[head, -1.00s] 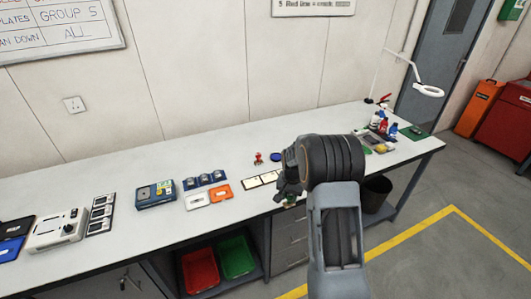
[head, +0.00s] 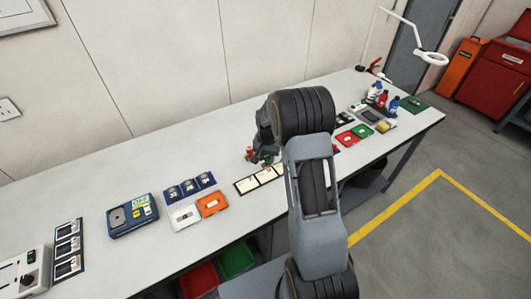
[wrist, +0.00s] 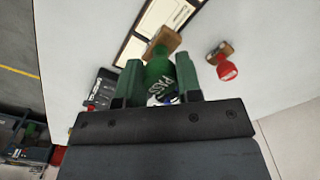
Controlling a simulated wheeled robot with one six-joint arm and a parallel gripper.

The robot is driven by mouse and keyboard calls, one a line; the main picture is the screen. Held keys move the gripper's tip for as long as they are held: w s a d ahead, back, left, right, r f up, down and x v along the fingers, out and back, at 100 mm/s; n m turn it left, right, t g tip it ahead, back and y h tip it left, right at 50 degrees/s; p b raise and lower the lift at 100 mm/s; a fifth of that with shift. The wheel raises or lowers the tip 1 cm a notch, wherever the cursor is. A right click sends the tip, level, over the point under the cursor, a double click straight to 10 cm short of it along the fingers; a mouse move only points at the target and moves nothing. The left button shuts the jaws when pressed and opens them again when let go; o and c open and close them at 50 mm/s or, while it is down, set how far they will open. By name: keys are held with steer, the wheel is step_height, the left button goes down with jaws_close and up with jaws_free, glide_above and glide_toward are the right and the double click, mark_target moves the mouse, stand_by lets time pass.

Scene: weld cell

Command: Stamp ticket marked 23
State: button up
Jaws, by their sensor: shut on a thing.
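My gripper (wrist: 158,82) is shut on a green stamp (wrist: 160,68) lettered "PASS", with a wooden block at its far end. The stamp is tilted in the wrist view, its block overlapping the edge of the row of cream tickets (wrist: 136,48). I cannot tell whether it touches them. In the head view the tickets (head: 246,185) lie in a dark frame, just left of my gripper (head: 263,158); my arm hides their right end. No number 23 is readable. A red stamp (wrist: 227,70) with a wooden block is apart, to the right in the wrist view.
Red (head: 346,138) and green (head: 362,130) flat items and bottles (head: 381,97) stand right of my arm. The bench front between is clear.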

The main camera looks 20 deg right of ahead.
mark_target(268, 164)
steer(key=shift+s+f+b, duration=0.1)
steer(key=shift+f+b, duration=1.55)
steer(key=shift+f, duration=1.15)
steer(key=shift+s+f+b, duration=0.1)
steer(key=shift+f+b, duration=0.5)
steer(key=shift+f, duration=0.05)
stand_by(0.4)
steer(key=shift+r+p, duration=2.1)
steer(key=shift+r, duration=1.5)
